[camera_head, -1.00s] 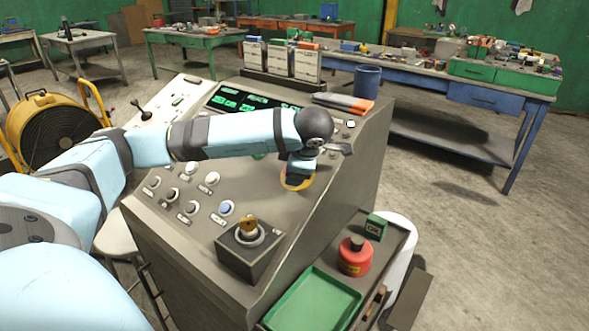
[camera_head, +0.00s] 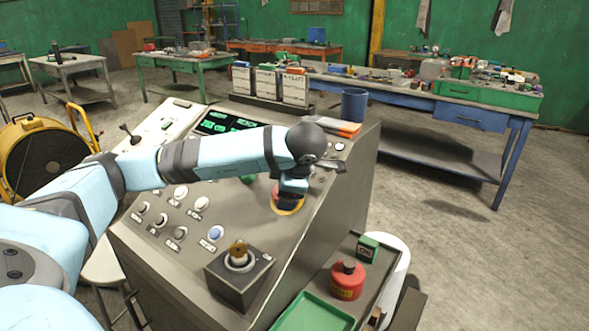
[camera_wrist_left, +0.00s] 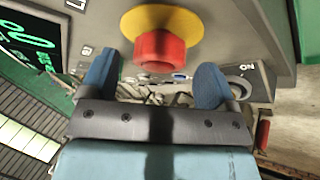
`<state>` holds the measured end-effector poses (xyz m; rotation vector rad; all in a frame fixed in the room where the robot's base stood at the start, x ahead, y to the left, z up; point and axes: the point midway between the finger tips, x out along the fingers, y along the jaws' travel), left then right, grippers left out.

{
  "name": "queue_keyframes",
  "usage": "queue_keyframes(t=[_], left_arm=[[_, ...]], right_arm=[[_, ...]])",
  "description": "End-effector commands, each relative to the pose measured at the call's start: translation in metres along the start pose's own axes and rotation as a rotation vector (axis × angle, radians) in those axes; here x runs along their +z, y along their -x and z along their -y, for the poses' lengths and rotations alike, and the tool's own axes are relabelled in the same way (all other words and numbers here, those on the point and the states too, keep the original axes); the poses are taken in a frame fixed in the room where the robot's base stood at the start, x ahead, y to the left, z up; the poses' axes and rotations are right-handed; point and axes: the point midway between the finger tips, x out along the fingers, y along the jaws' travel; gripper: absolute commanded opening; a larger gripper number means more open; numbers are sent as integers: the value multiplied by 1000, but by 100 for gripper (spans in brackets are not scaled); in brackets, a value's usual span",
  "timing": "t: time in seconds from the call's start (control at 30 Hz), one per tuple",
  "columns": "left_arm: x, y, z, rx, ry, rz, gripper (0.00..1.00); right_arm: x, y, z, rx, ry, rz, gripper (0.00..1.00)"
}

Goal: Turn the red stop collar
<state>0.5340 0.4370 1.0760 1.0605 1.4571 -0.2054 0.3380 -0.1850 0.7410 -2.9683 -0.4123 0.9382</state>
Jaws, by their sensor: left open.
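The red stop collar (camera_wrist_left: 161,50) sits on a round yellow plate (camera_wrist_left: 185,22) on the sloping console face. In the head view the collar (camera_head: 277,193) is partly hidden behind my left gripper (camera_head: 291,194), and the yellow plate's rim (camera_head: 288,211) shows below it. My left gripper is open. In the wrist view its two blue fingertips (camera_wrist_left: 155,80) are spread to either side, just below the collar in the picture. No contact with the collar shows there. My right gripper is in neither view.
The grey console (camera_head: 165,255) carries several knobs, a key switch box (camera_head: 238,277), a green display (camera_head: 228,124) and an orange-topped item (camera_head: 336,126). A side shelf holds a red canister (camera_head: 347,281) and a green tray (camera_head: 312,318). Open floor lies to the right.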

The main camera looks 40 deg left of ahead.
Motion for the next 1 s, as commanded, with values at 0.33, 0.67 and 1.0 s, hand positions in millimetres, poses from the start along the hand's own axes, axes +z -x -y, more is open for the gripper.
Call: queue_keyframes(t=[0.33,0.67,1.0], left_arm=[[-1,73,-4,5,0,4,82],[0,108,-1,2,0,3,82],[0,111,0,0,0,1,82]], right_arm=[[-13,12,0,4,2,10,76],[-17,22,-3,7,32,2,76],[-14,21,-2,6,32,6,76]])
